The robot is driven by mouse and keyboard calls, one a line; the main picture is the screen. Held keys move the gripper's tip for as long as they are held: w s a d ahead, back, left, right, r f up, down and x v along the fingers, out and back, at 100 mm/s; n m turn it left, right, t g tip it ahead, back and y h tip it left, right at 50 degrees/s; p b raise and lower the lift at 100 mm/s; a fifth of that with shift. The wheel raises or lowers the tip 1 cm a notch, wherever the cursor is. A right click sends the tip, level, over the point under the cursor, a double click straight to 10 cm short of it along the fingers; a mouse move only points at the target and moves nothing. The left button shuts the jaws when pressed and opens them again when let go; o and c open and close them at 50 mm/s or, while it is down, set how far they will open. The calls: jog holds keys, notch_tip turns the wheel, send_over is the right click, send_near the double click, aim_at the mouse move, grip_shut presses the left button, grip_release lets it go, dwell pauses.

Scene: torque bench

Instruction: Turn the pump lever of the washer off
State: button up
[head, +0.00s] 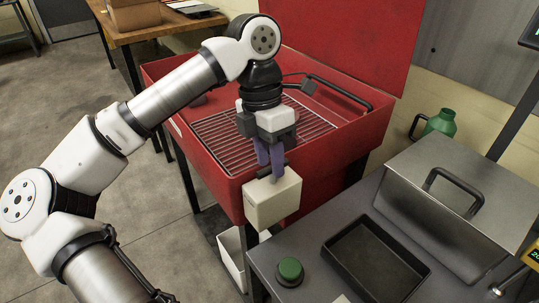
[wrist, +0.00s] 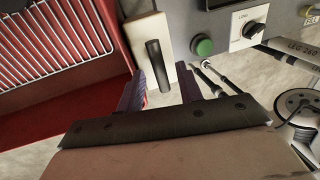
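The red washer (head: 222,168) stands in the middle of the head view, with its lid raised. A cream pump box (head: 273,203) is on its front side. The box also shows in the wrist view (wrist: 141,27), where its black lever (wrist: 158,66) is plain. My gripper (head: 268,164) is just above the box in the head view, pointing down, and partly covers the lever there. In the wrist view my gripper (wrist: 160,88) has its two purple fingers apart, one on each side of the lever's lower end. Whether a finger touches the lever cannot be told.
A grey bench (head: 318,231) stands to the right, with a black tray (head: 376,262), a green button (head: 289,271) and a metal cover with a handle (head: 440,205). A wire grate (head: 222,135) lies inside the washer. A white bin (head: 232,254) is below.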

notch_tip(320, 180, up, 14)
jog(key=w+a+p, duration=0.1)
jog(key=w, duration=0.1)
jog(key=shift+a+f, duration=0.25)
jog(key=shift+w+d, duration=0.1)
